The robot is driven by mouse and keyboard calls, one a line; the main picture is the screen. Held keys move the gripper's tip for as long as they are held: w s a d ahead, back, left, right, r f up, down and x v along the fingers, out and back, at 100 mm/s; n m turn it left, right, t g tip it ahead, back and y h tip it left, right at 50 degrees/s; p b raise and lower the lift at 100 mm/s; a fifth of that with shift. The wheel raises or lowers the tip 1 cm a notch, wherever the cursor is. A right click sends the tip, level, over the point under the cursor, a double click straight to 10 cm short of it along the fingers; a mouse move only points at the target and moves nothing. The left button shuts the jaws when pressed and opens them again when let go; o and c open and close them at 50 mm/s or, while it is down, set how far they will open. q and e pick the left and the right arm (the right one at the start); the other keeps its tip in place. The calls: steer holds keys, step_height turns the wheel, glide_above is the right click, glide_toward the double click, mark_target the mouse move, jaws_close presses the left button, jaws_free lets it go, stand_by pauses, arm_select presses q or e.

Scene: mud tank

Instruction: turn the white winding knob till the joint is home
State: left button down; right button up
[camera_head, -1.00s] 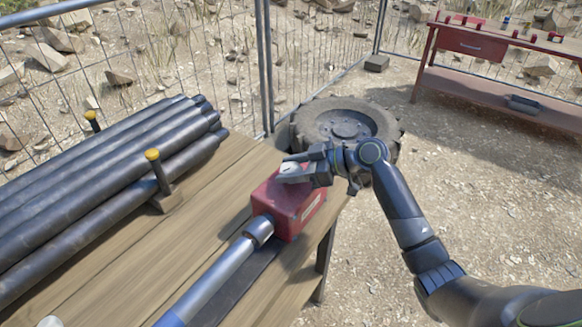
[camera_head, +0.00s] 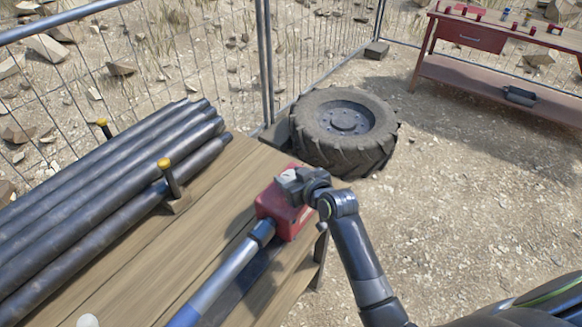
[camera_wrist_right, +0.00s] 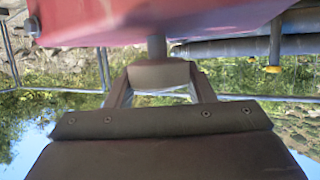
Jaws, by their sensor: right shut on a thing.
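The red box (camera_head: 278,212) sits at the right edge of the wooden bench, with the metal joint sleeve (camera_head: 262,232) of a silver and blue rod (camera_head: 222,281) at its near side. The white knob (camera_head: 289,176) is on top of the box and is partly hidden by my right gripper (camera_head: 291,180). In the right wrist view the knob (camera_wrist_right: 158,75) sits between the two fingers (camera_wrist_right: 160,82), on a short shaft from the red box (camera_wrist_right: 160,18). My right gripper is shut on it. My left gripper is not in view. How far the joint is seated cannot be told.
Several dark pipes (camera_head: 110,190) lie on the left of the bench (camera_head: 120,290), held by yellow-topped posts (camera_head: 167,177). A tyre (camera_head: 345,130) lies behind the bench. A red workbench (camera_head: 490,60) stands at the back right by the wire fence. The ground at right is clear.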

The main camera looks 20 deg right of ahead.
steer(key=shift+m+h+p, duration=0.7)
steer(key=shift+h+p, duration=0.1)
steer(key=shift+h, duration=0.1)
steer(key=o, duration=1)
steer(key=shift+c, duration=0.2)
steer(key=b+v, duration=0.2)
steer(key=v, duration=1.5)
steer(key=shift+s, duration=0.25)
